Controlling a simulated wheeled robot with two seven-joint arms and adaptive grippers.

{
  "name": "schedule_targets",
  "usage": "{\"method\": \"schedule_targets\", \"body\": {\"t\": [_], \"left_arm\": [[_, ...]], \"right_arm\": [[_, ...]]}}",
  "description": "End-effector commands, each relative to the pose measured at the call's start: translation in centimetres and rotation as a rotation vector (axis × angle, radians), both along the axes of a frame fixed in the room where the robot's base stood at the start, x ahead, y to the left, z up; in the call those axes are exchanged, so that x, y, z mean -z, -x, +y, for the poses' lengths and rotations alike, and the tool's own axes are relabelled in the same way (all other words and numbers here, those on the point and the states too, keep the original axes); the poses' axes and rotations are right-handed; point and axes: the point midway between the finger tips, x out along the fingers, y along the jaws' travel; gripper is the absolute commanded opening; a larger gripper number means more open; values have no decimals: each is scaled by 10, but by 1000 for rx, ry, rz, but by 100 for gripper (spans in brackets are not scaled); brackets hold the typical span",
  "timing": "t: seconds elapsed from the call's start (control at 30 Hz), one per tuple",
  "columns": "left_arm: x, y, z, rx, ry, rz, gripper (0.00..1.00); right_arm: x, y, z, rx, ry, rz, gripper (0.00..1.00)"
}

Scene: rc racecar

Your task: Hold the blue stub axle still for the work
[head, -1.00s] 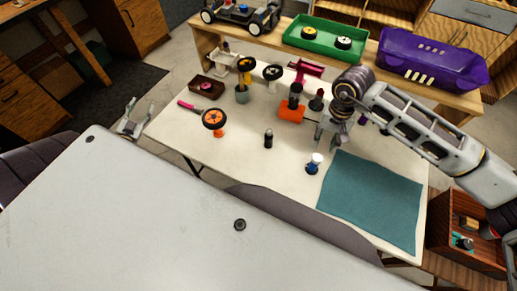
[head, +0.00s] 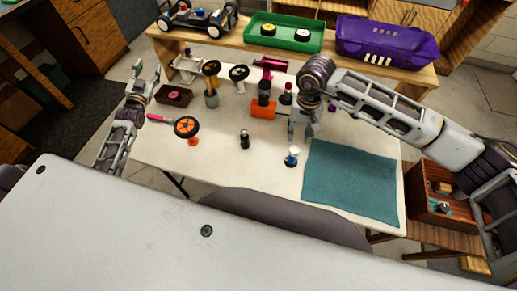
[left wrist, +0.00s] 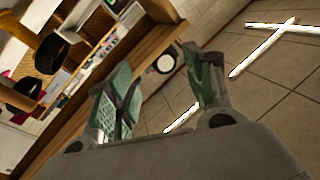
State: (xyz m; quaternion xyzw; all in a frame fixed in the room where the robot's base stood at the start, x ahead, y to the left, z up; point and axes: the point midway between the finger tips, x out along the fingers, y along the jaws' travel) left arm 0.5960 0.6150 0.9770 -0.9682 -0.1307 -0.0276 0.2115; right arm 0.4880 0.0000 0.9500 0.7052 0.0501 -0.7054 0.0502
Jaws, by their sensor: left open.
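The blue stub axle (head: 291,156) stands upright on the table, a small blue piece with a white top, left of the teal mat. My left gripper (head: 147,78) is open and empty at the table's far left side, well away from the axle. Its spread fingers also show in the left wrist view (left wrist: 162,92), with nothing between them. My right gripper (head: 301,130) points down just behind the axle and appears apart from it. Its fingertips are too small to tell open from shut.
The teal mat (head: 352,180) lies at right.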

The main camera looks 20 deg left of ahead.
Motion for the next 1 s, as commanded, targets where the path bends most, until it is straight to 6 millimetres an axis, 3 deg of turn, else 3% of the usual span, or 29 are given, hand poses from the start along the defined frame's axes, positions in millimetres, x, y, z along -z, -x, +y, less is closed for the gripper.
{"method": "schedule_targets", "body": {"t": [0.2, 0.5, 0.8, 1.0], "left_arm": [[-21, -36, -49, 92, 27, 42, 53], [-43, -69, -128, 258, 41, 124, 53], [-60, -81, -218, 469, 23, 216, 53], [-50, -69, -282, 628, 7, 290, 53]], "right_arm": [[0, 0, 0, 0, 0, 0, 36], [0, 0, 0, 0, 0, 0, 36], [0, 0, 0, 0, 0, 0, 36], [0, 0, 0, 0, 0, 0, 36]]}}
